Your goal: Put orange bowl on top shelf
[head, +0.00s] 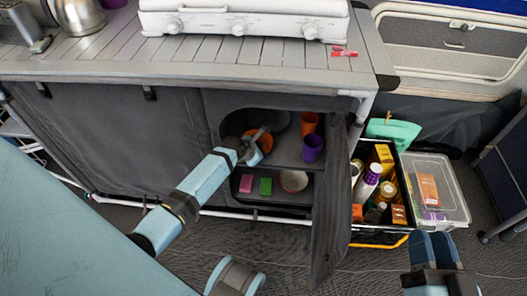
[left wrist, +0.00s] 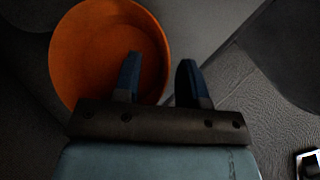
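The orange bowl (head: 265,143) is in the open cabinet, at the level of the upper shelf (head: 285,158). The arm partly hides it, and I cannot tell whether it rests on the shelf. My left gripper (head: 257,134) is at the bowl. In the left wrist view the bowl (left wrist: 90,55) shows its round inside. The left gripper's fingers (left wrist: 158,80) are apart there, one over the bowl and one outside its rim. No firm contact shows. The right arm's end (head: 436,250) is at lower right, outside the cabinet; its finger opening is unclear.
An orange cup (head: 309,122) and a purple cup (head: 312,147) stand on the upper shelf's right side. Pink (head: 246,183) and green (head: 265,186) boxes and a bowl (head: 294,181) are below. The open door (head: 331,215) bounds the right, beside a food crate (head: 376,238).

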